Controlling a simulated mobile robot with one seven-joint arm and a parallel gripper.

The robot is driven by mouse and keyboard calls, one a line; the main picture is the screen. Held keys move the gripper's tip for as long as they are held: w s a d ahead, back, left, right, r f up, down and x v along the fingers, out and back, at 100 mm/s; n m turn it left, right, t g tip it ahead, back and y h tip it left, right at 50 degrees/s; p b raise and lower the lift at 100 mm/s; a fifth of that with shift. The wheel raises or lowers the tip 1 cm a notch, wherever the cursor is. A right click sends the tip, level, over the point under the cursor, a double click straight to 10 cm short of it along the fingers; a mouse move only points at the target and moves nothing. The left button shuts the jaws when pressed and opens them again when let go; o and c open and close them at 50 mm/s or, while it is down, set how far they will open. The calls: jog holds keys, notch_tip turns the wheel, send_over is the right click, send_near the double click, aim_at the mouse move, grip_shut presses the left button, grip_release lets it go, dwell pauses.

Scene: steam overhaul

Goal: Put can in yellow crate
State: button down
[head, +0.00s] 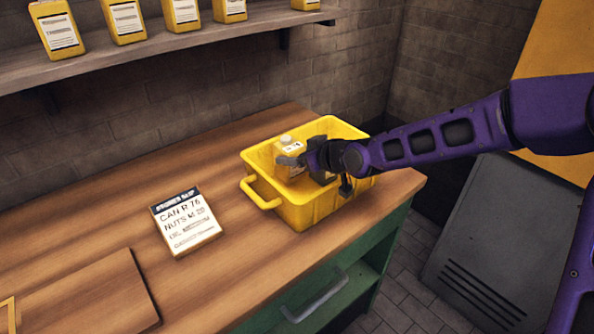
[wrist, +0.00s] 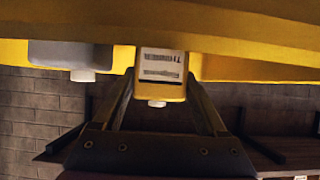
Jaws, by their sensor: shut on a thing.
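The yellow crate (head: 300,209) stands on the wooden bench, near its right end. My gripper (head: 308,162) is over the crate opening, shut on a yellow can (head: 288,147) with a pale cap and a white label. The can looks upright and within the crate's rim in the head view; whether it touches the crate floor cannot be told. In the wrist view, which is upside down, the can (wrist: 162,68) sits between the two fingers (wrist: 160,95), with the yellow crate (wrist: 225,28) across the top.
A grey container (wrist: 75,53) with a white cap shows beside the can in the wrist view. A slip (head: 186,222) reading "CAN R 76" lies left of the crate. Several yellow cans (head: 126,20) stand on the wall shelf (head: 150,45). A flat wooden board (head: 90,295) lies front left.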

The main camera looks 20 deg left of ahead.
aim_at(296, 180)
jog(key=shift+f+b, duration=0.35)
jog(key=shift+f, duration=1.45)
jog(key=shift+f, duration=0.1)
grip_release()
jog(key=shift+s+d+r, duration=0.1)
jog(key=shift+d+r, duration=0.25)
jog(key=shift+r, duration=0.05)
jog(key=p+v, duration=0.3)
jog(key=v, duration=0.8)
jog(key=shift+f, duration=0.1)
